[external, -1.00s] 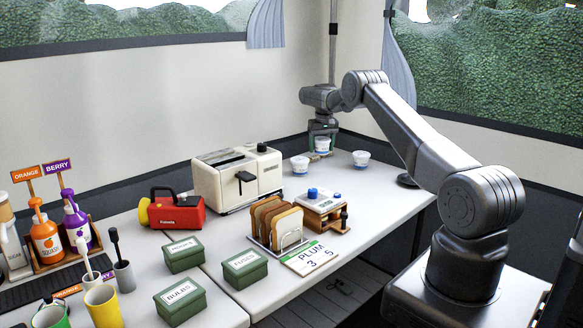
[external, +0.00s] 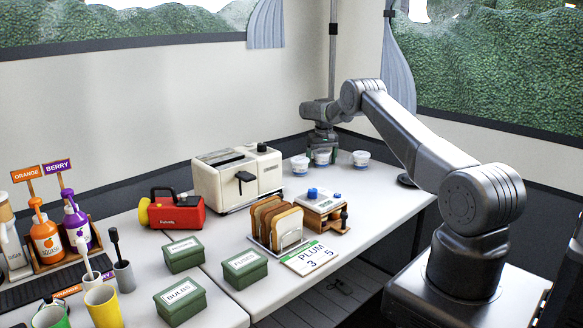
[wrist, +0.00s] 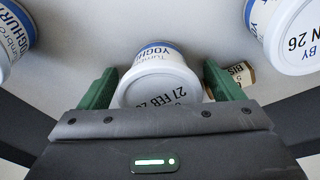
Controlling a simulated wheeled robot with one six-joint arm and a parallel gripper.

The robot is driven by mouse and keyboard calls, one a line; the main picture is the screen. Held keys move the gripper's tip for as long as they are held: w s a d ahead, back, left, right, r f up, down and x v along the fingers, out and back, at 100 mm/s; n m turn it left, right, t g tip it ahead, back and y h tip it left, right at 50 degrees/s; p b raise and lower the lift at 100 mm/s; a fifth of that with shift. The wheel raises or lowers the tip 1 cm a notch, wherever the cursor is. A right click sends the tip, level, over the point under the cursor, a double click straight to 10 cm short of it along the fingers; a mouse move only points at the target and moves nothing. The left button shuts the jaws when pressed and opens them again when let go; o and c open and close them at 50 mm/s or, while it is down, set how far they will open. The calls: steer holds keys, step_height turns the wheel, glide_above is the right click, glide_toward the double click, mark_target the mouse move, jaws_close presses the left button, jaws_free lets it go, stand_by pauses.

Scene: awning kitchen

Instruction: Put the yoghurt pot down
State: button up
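A white yoghurt pot (external: 322,158) with a blue band is between the fingers of my gripper (external: 322,148), at the far end of the counter. In the wrist view the pot (wrist: 158,82) shows its lid, printed with a date, and the green fingers of my gripper (wrist: 160,88) lie against both its sides.
A small tan label reading "BIS" (wrist: 242,74) lies just beyond the right finger. A cream toaster (external: 238,178) stands to the left. A wooden box with blue knobs (external: 322,207) and a toast rack (external: 280,226) are nearer. The counter right of the box is clear.

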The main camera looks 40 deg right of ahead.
steer(key=shift+r, duration=0.1)
steer(key=r, duration=0.4)
steer(key=s+r, duration=0.1)
steer(key=r, duration=0.3)
steer(key=r+b, duration=0.1)
steer(key=r, duration=0.3)
steer(key=shift+s+a, duration=0.15)
steer(key=shift+a, duration=0.15)
steer(key=shift+c, duration=0.4)
stand_by(1.0)
steer(key=s+d+n+t+b, duration=0.1)
steer(key=s+d+b, duration=0.1)
steer(key=s+d, duration=0.35)
steer(key=n+t+b, duration=0.1)
steer(key=t+b, duration=0.1)
glide_toward(363, 154)
steer(key=shift+h, duration=0.3)
steer(key=x, duration=0.6)
steer(key=p+x, duration=0.1)
steer(key=x, duration=0.5)
steer(key=shift+w+a+f, duration=0.2)
steer(key=shift+f, duration=0.15)
steer(key=c, duration=1)
